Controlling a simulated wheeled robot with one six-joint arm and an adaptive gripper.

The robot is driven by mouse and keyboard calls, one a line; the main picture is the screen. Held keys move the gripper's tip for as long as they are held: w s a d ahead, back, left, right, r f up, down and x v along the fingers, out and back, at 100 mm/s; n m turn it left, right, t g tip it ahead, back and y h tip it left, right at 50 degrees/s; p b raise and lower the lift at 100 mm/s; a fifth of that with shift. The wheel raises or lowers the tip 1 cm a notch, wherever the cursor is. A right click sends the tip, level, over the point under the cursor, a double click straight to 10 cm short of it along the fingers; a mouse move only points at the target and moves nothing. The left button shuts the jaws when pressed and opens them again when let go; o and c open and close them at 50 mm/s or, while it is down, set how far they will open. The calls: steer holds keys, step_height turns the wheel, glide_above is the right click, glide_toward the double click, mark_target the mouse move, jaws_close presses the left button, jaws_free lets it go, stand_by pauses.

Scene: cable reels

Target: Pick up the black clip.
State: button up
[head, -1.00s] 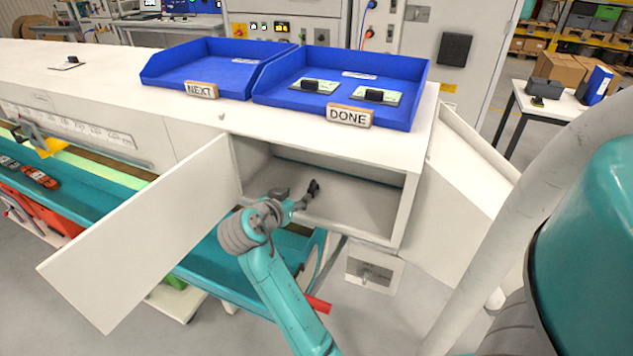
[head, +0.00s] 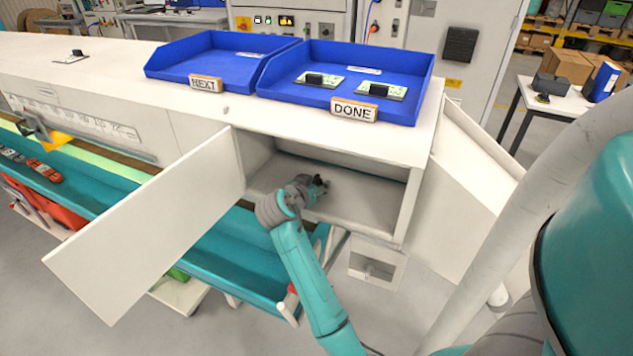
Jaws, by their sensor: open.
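My gripper (head: 321,183) is small and dark in the head view. It is inside the open cabinet compartment (head: 365,205), above its floor. Its fingers look apart, but they are small in the picture. I cannot make out a separate black clip at the fingers; my wrist and gripper cover part of the compartment. Small black pieces sit on cards in the blue DONE tray (head: 428,90), and another black piece (head: 77,53) sits on a card at the left of the white counter (head: 120,75). I cannot tell whether any of these is the clip.
The cabinet's left door (head: 150,225) stands open beside my arm, and its right door (head: 470,185) is open too. The blue NEXT tray (head: 215,60) looks empty. A teal trough (head: 225,265) runs below the counter. The compartment's right part is clear.

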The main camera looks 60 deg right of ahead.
steer(key=c, duration=0.9)
steer(key=shift+r, duration=0.1)
steer(key=shift+c, duration=0.2)
